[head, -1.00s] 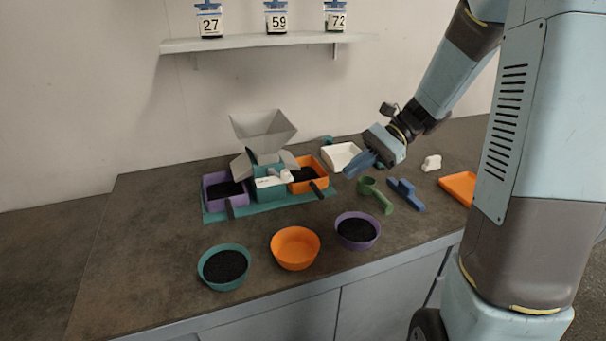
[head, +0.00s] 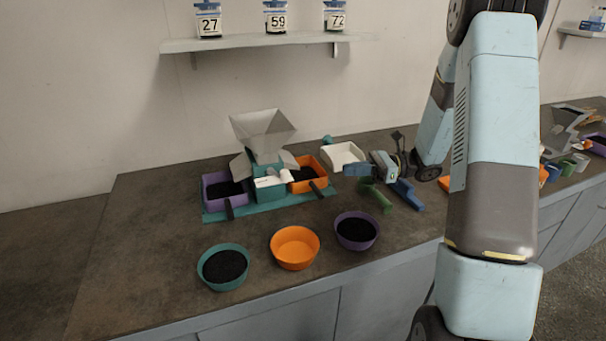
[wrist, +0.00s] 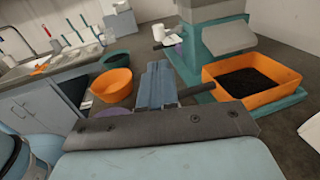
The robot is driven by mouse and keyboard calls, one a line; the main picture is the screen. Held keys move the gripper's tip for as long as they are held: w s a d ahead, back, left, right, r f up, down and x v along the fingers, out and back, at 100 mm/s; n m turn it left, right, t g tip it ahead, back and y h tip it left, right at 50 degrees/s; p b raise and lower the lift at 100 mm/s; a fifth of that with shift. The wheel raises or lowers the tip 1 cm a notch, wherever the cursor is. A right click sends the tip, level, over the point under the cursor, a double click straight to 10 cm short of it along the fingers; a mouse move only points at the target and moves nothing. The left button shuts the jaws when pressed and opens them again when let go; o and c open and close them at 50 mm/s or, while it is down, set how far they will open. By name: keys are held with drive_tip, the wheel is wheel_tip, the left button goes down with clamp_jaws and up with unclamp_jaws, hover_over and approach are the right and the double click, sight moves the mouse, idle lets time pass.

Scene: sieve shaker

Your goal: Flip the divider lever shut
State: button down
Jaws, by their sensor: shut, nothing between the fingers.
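The divider has a grey hopper (head: 264,132) above a teal body (head: 268,190) with a white label. A small white cylinder (head: 286,176) at the body's front right looks like the lever's knob; I cannot tell its exact position. It also shows in the wrist view (wrist: 172,39). An orange pan (head: 322,178) and a purple pan (head: 214,202), both with dark grain, flank the body. My gripper (head: 350,170) is right of the orange pan, low over the counter, apart from the knob. In the wrist view its blue fingers (wrist: 156,68) are together and empty.
A white tray (head: 343,154) lies behind my gripper. A green scoop (head: 376,196) and a blue scoop (head: 409,196) lie close by. Teal (head: 224,282), orange (head: 295,262) and purple (head: 357,246) bowls stand at the front. The orange pan's dark handle (wrist: 197,90) sticks out near my fingers.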

drive_tip(key=a, duration=1.4)
drive_tip(key=shift+s, duration=0.4)
drive_tip(key=shift+w+f, duration=0.1)
drive_tip(key=shift+f, duration=0.05)
